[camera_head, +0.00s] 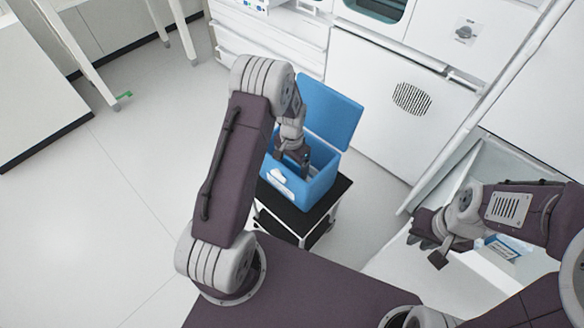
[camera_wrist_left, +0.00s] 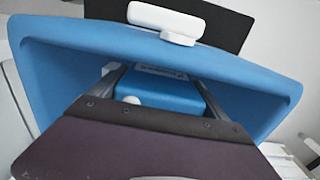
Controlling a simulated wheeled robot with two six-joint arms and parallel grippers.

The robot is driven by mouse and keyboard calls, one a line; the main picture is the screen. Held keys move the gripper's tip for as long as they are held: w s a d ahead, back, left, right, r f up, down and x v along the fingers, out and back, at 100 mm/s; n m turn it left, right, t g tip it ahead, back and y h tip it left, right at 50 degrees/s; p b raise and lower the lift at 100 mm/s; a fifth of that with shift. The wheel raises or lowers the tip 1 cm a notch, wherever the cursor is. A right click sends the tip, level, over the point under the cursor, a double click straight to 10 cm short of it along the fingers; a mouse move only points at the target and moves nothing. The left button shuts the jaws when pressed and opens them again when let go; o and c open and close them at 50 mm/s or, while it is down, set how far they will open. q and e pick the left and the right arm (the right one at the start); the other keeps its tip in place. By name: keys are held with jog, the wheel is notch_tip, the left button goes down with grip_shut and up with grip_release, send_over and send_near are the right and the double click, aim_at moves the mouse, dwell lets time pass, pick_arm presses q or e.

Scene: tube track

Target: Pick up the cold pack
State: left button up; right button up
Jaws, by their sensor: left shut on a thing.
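A blue cold pack (camera_wrist_left: 165,92) with a white cap and a pale label sits between the fingers of my left gripper (camera_wrist_left: 160,85) in the left wrist view. My left gripper (camera_head: 304,160) is shut on it, reaching down into the open blue cooler box (camera_head: 312,192). In the head view the arm and box wall hide the pack. The box also shows around the gripper in the left wrist view (camera_wrist_left: 60,75). My right gripper (camera_head: 428,252) is empty, its fingers apart, beside the white open compartment at the right.
The box stands on a small black-topped cart (camera_head: 343,188), its blue lid (camera_head: 330,108) raised at the back. A blue item with a white label (camera_head: 502,247) lies in the white compartment (camera_head: 490,165) at the right. White cabinets (camera_head: 385,110) stand behind.

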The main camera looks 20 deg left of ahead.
pick_arm(q)
notch_tip(320, 180, up, 10)
jog(key=shift+f+p, duration=0.1)
jog(key=shift+p, duration=1.05)
